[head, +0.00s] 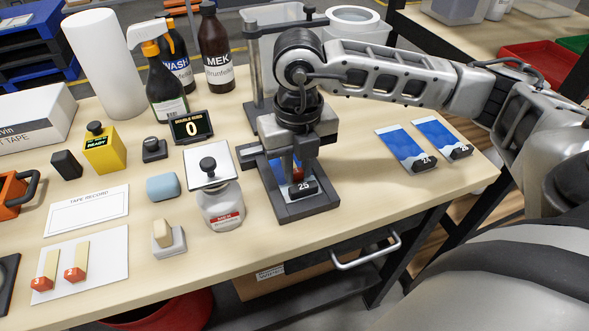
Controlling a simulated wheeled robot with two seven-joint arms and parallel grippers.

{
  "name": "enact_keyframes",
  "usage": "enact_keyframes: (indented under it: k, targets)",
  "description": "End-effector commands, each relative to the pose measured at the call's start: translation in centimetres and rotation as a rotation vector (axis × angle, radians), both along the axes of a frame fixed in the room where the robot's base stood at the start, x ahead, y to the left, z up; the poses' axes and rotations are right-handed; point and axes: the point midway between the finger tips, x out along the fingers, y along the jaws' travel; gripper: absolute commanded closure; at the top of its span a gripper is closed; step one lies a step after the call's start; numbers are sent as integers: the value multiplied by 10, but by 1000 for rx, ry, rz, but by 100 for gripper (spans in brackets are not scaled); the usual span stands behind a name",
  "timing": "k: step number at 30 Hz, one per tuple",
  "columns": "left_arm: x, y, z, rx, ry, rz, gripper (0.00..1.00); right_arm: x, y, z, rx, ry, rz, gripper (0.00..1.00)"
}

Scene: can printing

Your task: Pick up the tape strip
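Two cream strips with red ends, one at the left (46,269) and one beside it (77,261), lie on a white sheet (108,262) at the front left; they look like tape strips. My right gripper (297,179) points down over a blue and white panel (279,181) in a dark grey fixture (310,207). A small red bit shows at its fingertips, perhaps a strip's end. The fingers hide most of it, so I cannot tell whether they hold it. A black block marked 25 (303,189) sits at the panel's front. My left gripper is out of view.
A bottle with a square white pad (220,207) stands left of the fixture. Two more blue panels, one marked 24 (404,146) and another (440,136), lie to the right. Spray and MEK bottles (216,52) stand behind. The table's front right is clear.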

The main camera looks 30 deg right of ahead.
Motion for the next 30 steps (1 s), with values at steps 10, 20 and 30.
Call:
enact_keyframes:
  k: [10, 20, 30]
  targets:
    - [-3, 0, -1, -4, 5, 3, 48, 0, 0, 1, 0, -1, 0, 100]
    - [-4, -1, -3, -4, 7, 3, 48, 0, 2, 34, 2, -5, 3, 100]
    - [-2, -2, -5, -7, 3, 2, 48, -47, 56, 101, 2, -7, 13, 100]
